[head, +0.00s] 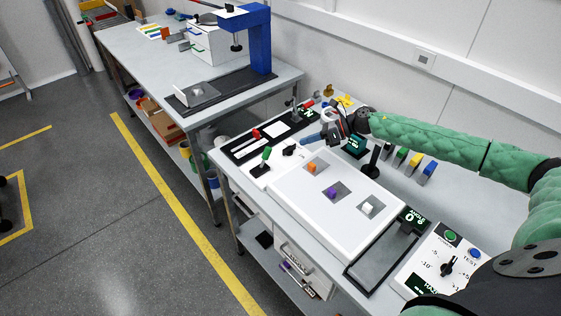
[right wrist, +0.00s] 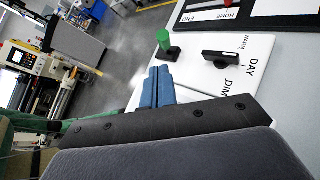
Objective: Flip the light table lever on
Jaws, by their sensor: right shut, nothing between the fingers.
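The light table (head: 290,205) is a white slab with an orange, a purple and a white block on grey squares. Beside its far left end is a small white panel with a lever that has a green handle (head: 266,154) on a dark base, and a black knob (head: 290,150). The green lever (right wrist: 163,42) and the black knob (right wrist: 222,57), by the words DAY and DIM, also show in the right wrist view. My right gripper (head: 306,138) has its blue fingers (right wrist: 157,86) shut and empty, above and to the right of the lever, apart from it.
A black strip with a red handle (head: 256,133) lies behind the lever panel. A dark stand (head: 373,160) and coloured blocks (head: 414,160) are along the back right. A dial box (head: 440,262) stands at the near right. Another bench with a blue press (head: 258,40) is at the back left.

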